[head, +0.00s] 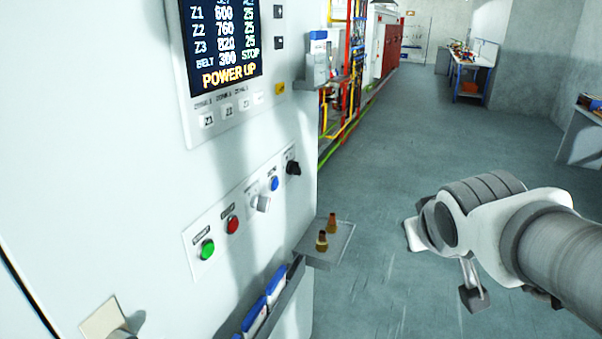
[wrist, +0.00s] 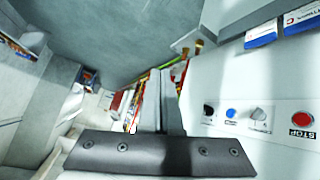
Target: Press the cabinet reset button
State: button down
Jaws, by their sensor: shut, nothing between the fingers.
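The cabinet (head: 120,170) has a control strip on its front. A blue button (head: 274,184) sits on the strip between a pale knob (head: 261,203) and a black knob (head: 293,167); its label is too small to read. A red button (head: 233,225) and a green button (head: 207,249) are nearer on the strip. The wrist view shows the blue button (wrist: 231,113) and the red button marked STOP (wrist: 302,119), upside down. My gripper (head: 474,298) is shut and empty, well right of the cabinet, apart from every button. Its fingers (wrist: 171,100) point forward in the wrist view.
A display (head: 222,40) reading POWER UP is above the strip. A small shelf (head: 338,240) with two brass-coloured parts juts out below it. A rack (head: 270,305) of blue-and-white items is lower. Open floor (head: 400,180) lies between cabinet and arm. A workbench (head: 470,70) stands far back.

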aim_at(275, 183)
jog(key=w+a+f+n+t+y+b, duration=0.3)
jog(key=w+a+n+y, duration=0.4)
jog(key=w+a, duration=0.6)
jog(key=shift+w+a+f+n+t+y, duration=0.35)
jog(key=shift+w+n, duration=0.65)
jog(key=shift+w, duration=1.3)
jog(key=shift+f+b, duration=0.1)
jog(key=shift+b, duration=0.2)
jog(key=w+a+b, duration=0.3)
jog(key=a+b, duration=0.1)
jog(key=a, duration=0.4)
jog(key=shift+b, duration=0.35)
jog(key=shift+w+a, duration=0.15)
jog(key=shift+a, duration=0.3)
